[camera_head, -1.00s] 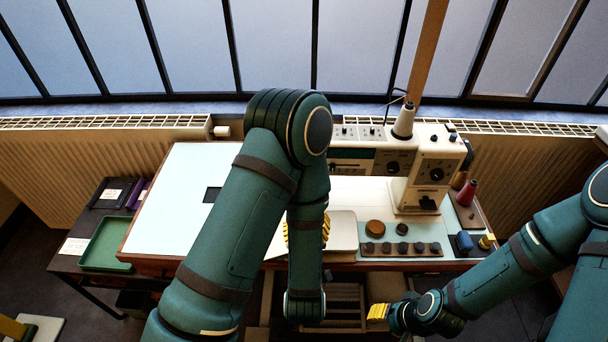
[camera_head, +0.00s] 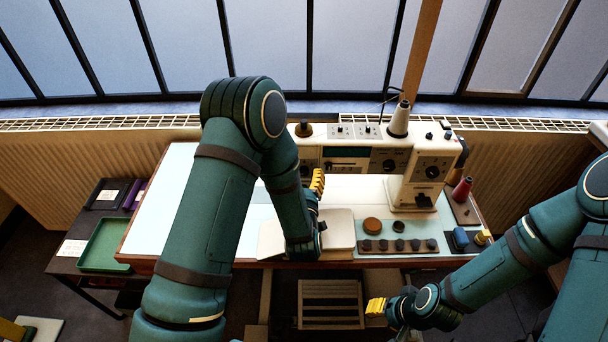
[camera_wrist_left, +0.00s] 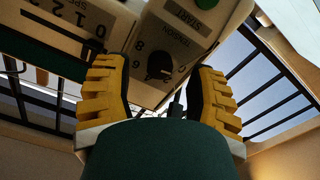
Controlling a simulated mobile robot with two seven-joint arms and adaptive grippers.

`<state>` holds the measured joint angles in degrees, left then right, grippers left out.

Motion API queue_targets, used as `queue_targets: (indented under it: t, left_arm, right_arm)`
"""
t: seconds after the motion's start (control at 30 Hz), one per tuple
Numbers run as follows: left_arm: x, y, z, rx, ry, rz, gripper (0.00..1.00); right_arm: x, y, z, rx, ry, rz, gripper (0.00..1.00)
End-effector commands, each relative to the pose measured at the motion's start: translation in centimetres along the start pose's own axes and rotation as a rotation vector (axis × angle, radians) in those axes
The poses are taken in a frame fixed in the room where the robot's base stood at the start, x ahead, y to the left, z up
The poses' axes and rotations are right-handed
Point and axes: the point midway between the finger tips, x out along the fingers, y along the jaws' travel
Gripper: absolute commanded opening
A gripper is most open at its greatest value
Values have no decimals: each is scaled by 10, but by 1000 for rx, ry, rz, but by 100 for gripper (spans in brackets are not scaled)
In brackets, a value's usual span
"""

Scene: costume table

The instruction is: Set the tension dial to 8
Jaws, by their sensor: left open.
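The tension dial (camera_wrist_left: 158,66) is a dark round knob on the cream sewing machine (camera_head: 410,188). In the left wrist view it sits under the word TENSION, with the numbers 2, 6 and 8 around it; its exact setting is too small to tell. In the head view a dark dial (camera_head: 432,171) shows on the machine's right end. My left gripper (camera_head: 317,184) is open and empty, left of the machine's head and apart from the dial. Its yellow fingers (camera_wrist_left: 158,100) frame the dial from below in the wrist view. My right gripper (camera_head: 376,307) is low at the table's front.
A thread cone (camera_head: 399,120) stands on the machine. A row of dark knobs (camera_head: 399,245) and a brown disc (camera_head: 372,225) lie in front. A red spool (camera_head: 462,189) is at the right. A green tray (camera_head: 104,245) is on the left side table.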

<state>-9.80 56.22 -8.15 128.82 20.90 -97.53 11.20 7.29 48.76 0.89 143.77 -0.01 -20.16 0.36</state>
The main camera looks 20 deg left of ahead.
Motion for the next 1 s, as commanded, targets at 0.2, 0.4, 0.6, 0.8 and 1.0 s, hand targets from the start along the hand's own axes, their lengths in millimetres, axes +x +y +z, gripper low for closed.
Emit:
queue_targets:
  t: [0.2, 0.4, 0.6, 0.8, 1.0]
  left_arm:
    - [12, 0, 0, 1, 0, 1, 56]
    - [12, 0, 0, 1, 0, 1, 56]
    - [12, 0, 0, 0, 0, 1, 6]
    - [12, 0, 0, 1, 0, 1, 0]
    - [12, 0, 0, 31, 0, 1, 0]
  right_arm:
    - [0, 0, 0, 0, 0, 0, 40]
    - [0, 0, 0, 0, 0, 0, 40]
    - [0, 0, 0, 0, 0, 0, 40]
    - [0, 0, 0, 0, 0, 0, 40]
    - [2, 1, 1, -1, -2, 0, 40]
